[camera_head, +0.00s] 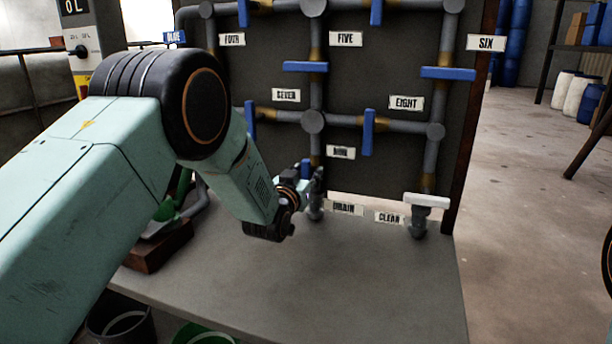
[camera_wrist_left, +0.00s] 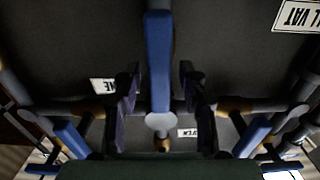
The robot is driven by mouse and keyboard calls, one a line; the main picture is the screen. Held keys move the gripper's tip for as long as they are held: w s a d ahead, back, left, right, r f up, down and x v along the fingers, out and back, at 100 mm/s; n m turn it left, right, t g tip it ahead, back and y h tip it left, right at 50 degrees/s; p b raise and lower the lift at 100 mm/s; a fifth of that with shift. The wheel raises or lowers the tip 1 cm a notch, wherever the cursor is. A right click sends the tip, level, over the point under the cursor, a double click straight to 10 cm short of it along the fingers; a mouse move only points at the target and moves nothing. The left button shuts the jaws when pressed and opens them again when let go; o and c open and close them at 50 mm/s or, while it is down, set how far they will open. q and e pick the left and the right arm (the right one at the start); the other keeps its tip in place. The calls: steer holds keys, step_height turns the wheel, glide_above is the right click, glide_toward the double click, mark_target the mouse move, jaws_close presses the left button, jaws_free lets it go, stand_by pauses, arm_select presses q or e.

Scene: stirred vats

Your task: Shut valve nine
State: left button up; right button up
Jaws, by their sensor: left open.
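Valve nine's blue handle (camera_head: 306,168) is low on the middle vertical pipe of the dark panel, beside its label (camera_head: 341,152). It is partly hidden by my left gripper (camera_head: 316,187), which is at the valve, just above the bench. In the left wrist view a long blue handle (camera_wrist_left: 158,50) runs up the picture's middle, between the two dark fingers of my left gripper (camera_wrist_left: 159,78). The fingers are spread, with a gap on each side of the handle. My right gripper is out of view.
Other blue handles sit close by, at labels seven (camera_head: 286,95), eight (camera_head: 405,103) and six (camera_head: 486,43). A white-handled valve (camera_head: 426,200) stands at the right of the grey bench (camera_head: 350,285). The bench front is bare. Open floor lies to the right.

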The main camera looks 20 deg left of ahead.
arm_select(q)
steer(key=shift+c, duration=0.3)
jaws_close()
stand_by(0.4)
steer(key=m, duration=0.2)
steer(key=m+p, duration=0.1)
steer(key=m, duration=0.1)
steer(key=shift+d, duration=0.3)
steer(key=m, duration=0.4)
steer(key=f+m+p, duration=0.1)
steer(key=m, duration=0.4)
steer(key=d+m+p, duration=0.1)
steer(key=m, duration=0.3)
steer(key=shift+f+m, duration=0.25)
steer(key=shift+m, duration=0.15)
